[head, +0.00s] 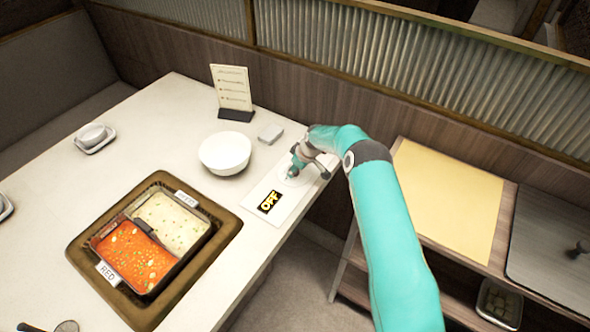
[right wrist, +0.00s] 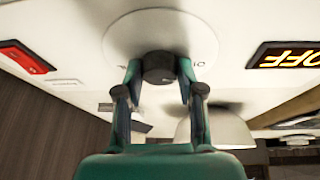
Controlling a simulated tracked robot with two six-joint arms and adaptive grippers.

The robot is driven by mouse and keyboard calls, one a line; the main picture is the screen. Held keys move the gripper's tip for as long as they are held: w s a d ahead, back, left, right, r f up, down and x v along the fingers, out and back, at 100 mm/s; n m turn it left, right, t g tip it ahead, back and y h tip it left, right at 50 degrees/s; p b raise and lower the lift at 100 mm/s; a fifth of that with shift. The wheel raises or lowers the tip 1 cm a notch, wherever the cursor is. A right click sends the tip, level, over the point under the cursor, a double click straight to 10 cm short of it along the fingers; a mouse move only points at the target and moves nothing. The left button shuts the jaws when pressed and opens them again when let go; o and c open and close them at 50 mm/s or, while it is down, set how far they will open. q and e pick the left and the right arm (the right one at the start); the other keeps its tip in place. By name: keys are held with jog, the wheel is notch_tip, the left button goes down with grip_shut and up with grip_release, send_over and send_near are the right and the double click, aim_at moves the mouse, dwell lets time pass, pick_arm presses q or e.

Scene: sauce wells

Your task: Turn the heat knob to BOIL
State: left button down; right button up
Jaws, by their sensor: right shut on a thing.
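The heat knob (right wrist: 158,67) is a dark round knob on a pale round dial (right wrist: 150,28) in the right wrist view. My right gripper (right wrist: 158,72) is shut on the knob, with one finger on each side. In the head view my right gripper (head: 295,168) reaches down to the control panel (head: 285,206) at the table's right edge and covers the knob. The display (head: 270,202) on the panel reads OFF in yellow on black. The dial's markings are mostly hidden or too small to read. My left gripper is not in view.
A two-part hotpot (head: 150,240) with red and pale broth sits in the table. A white bowl (head: 225,153), a menu stand (head: 232,92) and a small grey box (head: 270,133) stand near the panel. A side shelf (head: 447,200) is at the right.

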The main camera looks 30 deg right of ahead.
jog(key=shift+a+f+m+h+b, duration=0.15)
jog(key=shift+m+h+b, duration=0.25)
jog(key=shift+m+b, duration=0.7)
jog(key=shift+m, duration=0.4)
jog(key=shift+s, duration=0.1)
jog(key=o, duration=1.1)
jog(key=shift+o, duration=0.2)
jog(key=shift+r, duration=0.3)
jog(key=v, duration=1.1)
jog(key=shift+a+r, duration=0.15)
jog(key=shift+r, duration=0.15)
